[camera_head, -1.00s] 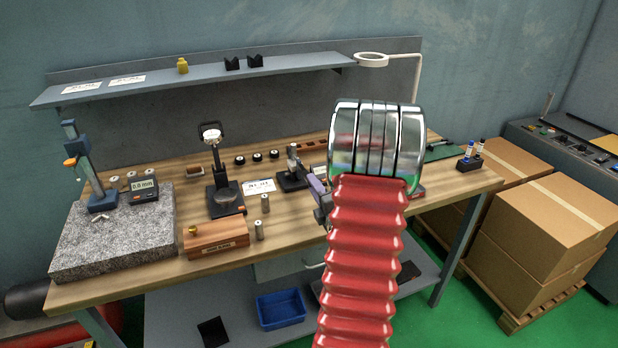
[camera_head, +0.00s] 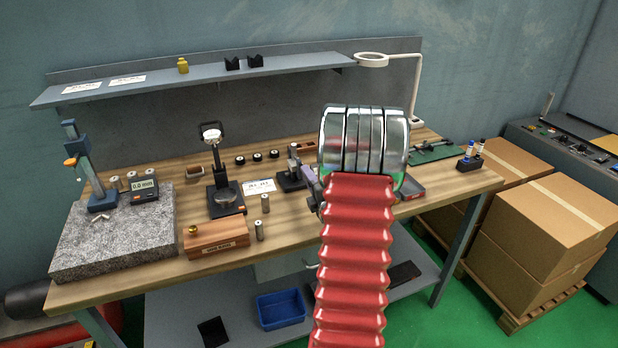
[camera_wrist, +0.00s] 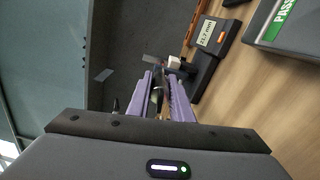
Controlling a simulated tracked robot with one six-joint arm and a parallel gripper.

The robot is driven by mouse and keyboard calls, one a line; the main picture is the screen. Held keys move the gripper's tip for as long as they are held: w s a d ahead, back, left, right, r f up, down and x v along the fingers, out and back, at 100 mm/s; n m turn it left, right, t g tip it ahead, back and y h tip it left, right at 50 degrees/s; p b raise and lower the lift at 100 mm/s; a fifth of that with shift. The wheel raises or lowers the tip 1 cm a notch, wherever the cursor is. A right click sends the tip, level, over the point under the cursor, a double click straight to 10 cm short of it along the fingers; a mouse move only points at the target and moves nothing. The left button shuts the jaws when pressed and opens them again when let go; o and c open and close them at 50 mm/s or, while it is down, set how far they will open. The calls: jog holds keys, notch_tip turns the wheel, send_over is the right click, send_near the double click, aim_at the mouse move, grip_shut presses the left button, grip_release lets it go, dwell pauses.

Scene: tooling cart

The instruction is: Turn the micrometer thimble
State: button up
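The micrometer (camera_head: 293,163) stands on a small black base at the bench's middle, left of my arm; my arm hides its right side. In the wrist view its dark stand (camera_wrist: 203,74) and a pale block (camera_wrist: 175,62) show just beyond my fingertips. I cannot make out the thimble clearly. My gripper (camera_wrist: 161,80) has two purple fingers with a visible gap between them; a small dark and metallic part shows in the gap. I see no clear contact. In the head view only a bit of purple finger shows beside the micrometer.
A digital readout (camera_wrist: 213,35) reading about 21.7 mm sits beside the stand. A dial gauge stand (camera_head: 224,198), a wooden box (camera_head: 216,240) and a granite plate (camera_head: 115,245) stand to the left. A ring lamp (camera_head: 372,59) is behind.

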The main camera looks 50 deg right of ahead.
jog(key=shift+d+f, duration=0.1)
jog(key=shift+d, duration=0.1)
grip_shut()
jog(key=shift+a, duration=0.15)
jog(key=shift+f, duration=0.1)
jog(key=shift+m, duration=0.5)
jog(key=shift+a+m, duration=0.1)
jog(key=shift+m, duration=0.2)
jog(key=m, duration=0.6)
jog(key=shift+f+m, duration=0.1)
jog(key=shift+m, duration=0.2)
jog(key=m, duration=0.4)
jog(key=shift+m, duration=2.3)
